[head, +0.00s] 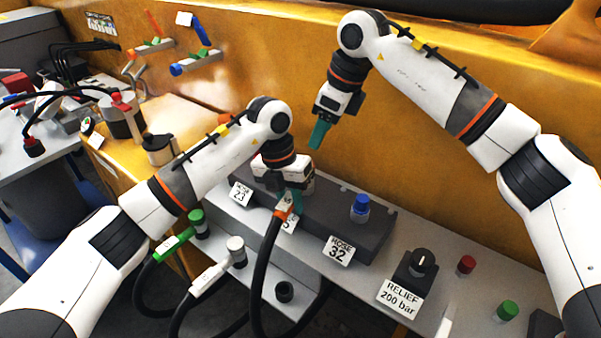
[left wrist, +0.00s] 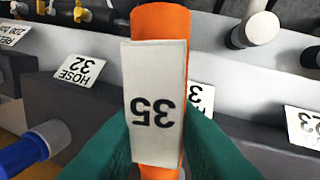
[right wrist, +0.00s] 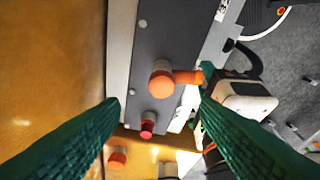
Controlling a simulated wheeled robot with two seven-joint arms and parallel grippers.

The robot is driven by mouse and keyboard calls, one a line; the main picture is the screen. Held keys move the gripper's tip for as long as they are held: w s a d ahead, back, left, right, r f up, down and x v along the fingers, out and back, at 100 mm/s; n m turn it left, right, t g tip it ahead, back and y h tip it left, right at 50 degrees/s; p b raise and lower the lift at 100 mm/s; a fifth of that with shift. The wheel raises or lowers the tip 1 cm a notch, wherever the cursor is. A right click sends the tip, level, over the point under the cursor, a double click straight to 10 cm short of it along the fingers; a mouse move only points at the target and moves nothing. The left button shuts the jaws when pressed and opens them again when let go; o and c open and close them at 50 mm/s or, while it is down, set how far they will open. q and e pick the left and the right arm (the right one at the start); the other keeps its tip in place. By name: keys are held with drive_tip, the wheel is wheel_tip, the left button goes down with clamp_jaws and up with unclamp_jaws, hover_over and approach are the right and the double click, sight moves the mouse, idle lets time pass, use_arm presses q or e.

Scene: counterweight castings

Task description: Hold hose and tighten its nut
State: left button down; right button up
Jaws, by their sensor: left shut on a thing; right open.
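My left gripper (head: 291,203) is shut on the orange end of a black hose (head: 262,265). The left wrist view shows the orange hose end (left wrist: 160,20) upright between the teal fingers, with a white tag (left wrist: 155,100) reading 35. My right gripper (head: 320,135) is open and empty, above and behind the left gripper in the head view. In the right wrist view, a round orange nut (right wrist: 160,85) on the grey block (right wrist: 185,30) lies between its open fingers, farther down. An orange piece beside this nut reaches toward my left gripper. In the head view my left gripper hides this spot.
A blue-capped fitting (head: 360,208) stands by the HOSE 32 plate (head: 339,250). Green (head: 197,222) and white (head: 236,250) hose ends stand at left. A RELIEF 200 bar knob (head: 421,262) and red (head: 466,265) and green (head: 508,311) buttons are at right. A yellow wall rises behind.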

drive_tip(key=w+a+r+n+g+h, duration=0.1)
drive_tip(key=a+r+n+g+h, duration=0.15)
drive_tip(key=n, duration=1.25)
drive_tip(key=shift+t+h, duration=0.35)
drive_tip(key=shift+t, duration=0.1)
drive_tip(key=f, duration=1.1)
drive_tip(key=shift+w+a+f, duration=0.2)
drive_tip(key=shift+a, duration=0.1)
drive_tip(key=c, duration=1)
drive_tip(key=m, duration=0.4)
drive_tip(key=shift+r, duration=0.1)
drive_tip(key=o, duration=1)
